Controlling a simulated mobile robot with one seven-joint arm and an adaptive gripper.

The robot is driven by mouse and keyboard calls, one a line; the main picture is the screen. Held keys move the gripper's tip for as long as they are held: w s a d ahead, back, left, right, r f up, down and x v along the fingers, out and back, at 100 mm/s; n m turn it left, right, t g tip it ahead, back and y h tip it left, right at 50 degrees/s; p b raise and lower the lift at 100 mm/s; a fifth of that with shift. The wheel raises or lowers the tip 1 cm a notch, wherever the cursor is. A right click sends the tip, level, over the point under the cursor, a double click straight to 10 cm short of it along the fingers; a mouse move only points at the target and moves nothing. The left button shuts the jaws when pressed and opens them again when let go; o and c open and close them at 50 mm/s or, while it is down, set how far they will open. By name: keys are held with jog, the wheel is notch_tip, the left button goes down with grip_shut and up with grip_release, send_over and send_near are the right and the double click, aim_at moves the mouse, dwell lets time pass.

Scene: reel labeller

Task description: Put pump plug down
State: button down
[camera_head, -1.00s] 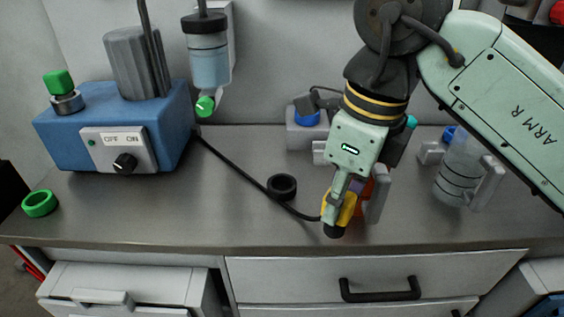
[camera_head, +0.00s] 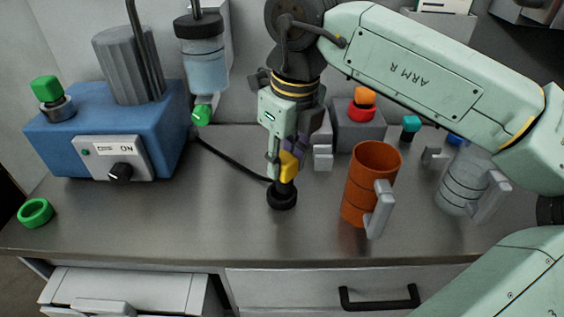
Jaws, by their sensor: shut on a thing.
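My gripper (camera_head: 284,172) points down over the bench, with yellow and purple parts at its fingers. It is shut on the dark pump plug (camera_head: 285,188), held upright. The plug's lower end is at the black ring (camera_head: 282,201) on the bench; I cannot tell whether it rests fully in it. A black cable (camera_head: 232,160) runs from the blue pump box (camera_head: 70,140) to the gripper. The fingers hide part of the plug.
An orange mug (camera_head: 370,180) stands right of my gripper, with a clear mug (camera_head: 460,182) farther right. Behind are a grey box with an orange-red button (camera_head: 363,104) and a hanging bottle (camera_head: 206,70). A green ring (camera_head: 36,212) lies at left. The front middle bench is clear.

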aim_at(282, 169)
jog(key=shift+w+a+f, duration=0.15)
jog(key=shift+w+a, duration=0.05)
jog(key=shift+w, duration=0.2)
notch_tip(282, 169, down, 3)
jog(key=shift+p, duration=0.6)
jog(key=shift+f+b, duration=0.35)
jog(key=shift+f, duration=0.1)
jog(key=c, duration=1.2)
grip_release()
jog(key=shift+r, duration=0.1)
jog(key=shift+r, duration=0.1)
jog(key=shift+r+p, duration=0.3)
jog(key=shift+p, duration=0.25)
jog(key=shift+d+r+b, duration=0.1)
jog(key=shift+r+b, duration=0.3)
jog(key=shift+b, duration=0.05)
jog(key=r, duration=0.3)
jog(key=r+b, duration=0.1)
jog(key=r, duration=0.3)
jog(key=s+r, duration=0.1)
jog(key=r, duration=0.2)
jog(key=shift+d+r+b, duration=0.3)
jog(key=shift+d+r, duration=0.1)
